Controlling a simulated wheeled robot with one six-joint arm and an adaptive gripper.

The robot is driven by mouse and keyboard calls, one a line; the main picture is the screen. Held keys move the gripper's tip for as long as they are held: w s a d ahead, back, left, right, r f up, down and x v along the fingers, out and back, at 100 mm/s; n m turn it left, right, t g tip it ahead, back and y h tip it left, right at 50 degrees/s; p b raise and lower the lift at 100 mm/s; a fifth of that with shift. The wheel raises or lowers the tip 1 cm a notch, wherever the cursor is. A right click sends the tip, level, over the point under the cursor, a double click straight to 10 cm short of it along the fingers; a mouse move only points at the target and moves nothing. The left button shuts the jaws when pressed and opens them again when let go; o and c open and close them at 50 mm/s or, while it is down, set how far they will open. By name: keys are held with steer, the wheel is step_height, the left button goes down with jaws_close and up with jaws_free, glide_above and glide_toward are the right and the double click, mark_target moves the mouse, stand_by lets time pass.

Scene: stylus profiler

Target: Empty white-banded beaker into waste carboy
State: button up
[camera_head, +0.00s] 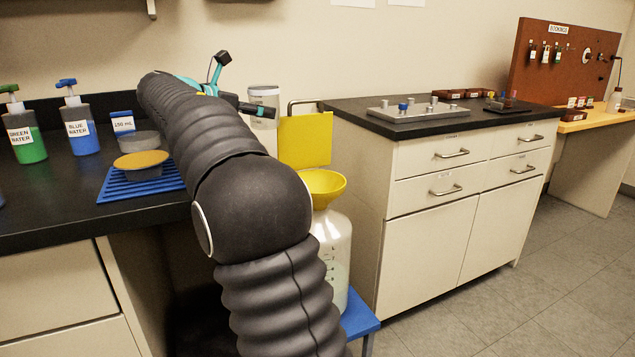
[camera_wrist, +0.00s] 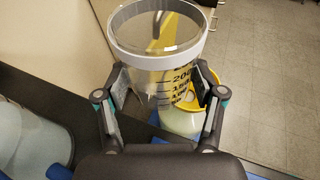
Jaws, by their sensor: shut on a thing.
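The white-banded beaker (camera_head: 263,93) is clear and has dark volume marks. It stands roughly upright in the air behind my arm in the head view. In the wrist view the beaker (camera_wrist: 158,62) is between the two fingers of my gripper (camera_wrist: 160,94), which is shut on it below the band. I cannot tell how much liquid it holds. The waste carboy (camera_head: 336,246) is whitish and translucent, with a yellow funnel (camera_head: 323,186) on top; my arm hides its left side. In the wrist view the carboy (camera_wrist: 181,122) and funnel (camera_wrist: 211,84) show below the beaker, partly hidden.
The carboy stands on a blue stand (camera_head: 361,321) between the black bench (camera_head: 60,208) and a cabinet (camera_head: 440,205). A yellow panel (camera_head: 305,139) is behind the funnel. Bottles, a blue rack (camera_head: 125,188) and a dish with a tan top (camera_head: 140,160) are on the left bench.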

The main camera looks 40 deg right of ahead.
steer(key=shift+r, duration=2.4)
